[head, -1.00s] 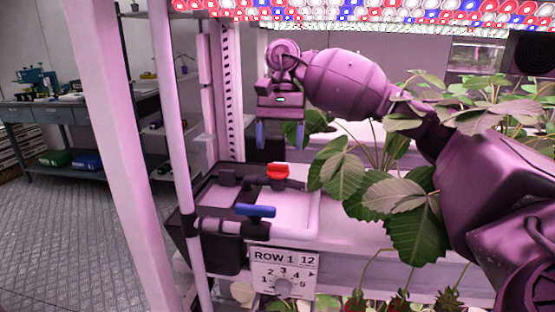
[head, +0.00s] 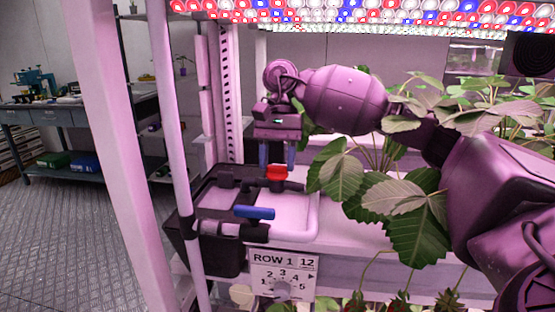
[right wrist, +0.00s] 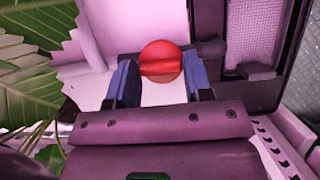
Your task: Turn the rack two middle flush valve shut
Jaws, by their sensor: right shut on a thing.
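A valve with a red handle (head: 277,173) sits on dark piping at the back of the white tank lid (head: 285,215). My right gripper (head: 277,157) reaches down over it, its blue fingers on either side of the handle and shut on it. In the right wrist view the red handle (right wrist: 160,62) shows as a round knob with a raised bar, between the two fingers (right wrist: 161,82). A second valve with a blue handle (head: 254,212) lies nearer, on the front pipe, apart from the gripper. My left gripper is out of view.
A dial card reading "ROW 1 12" (head: 284,261) hangs below the blue valve. Strawberry leaves (head: 405,215) crowd the right, close under my right arm. White rack posts (head: 115,120) stand at left. A workbench (head: 75,110) is far left beyond open floor.

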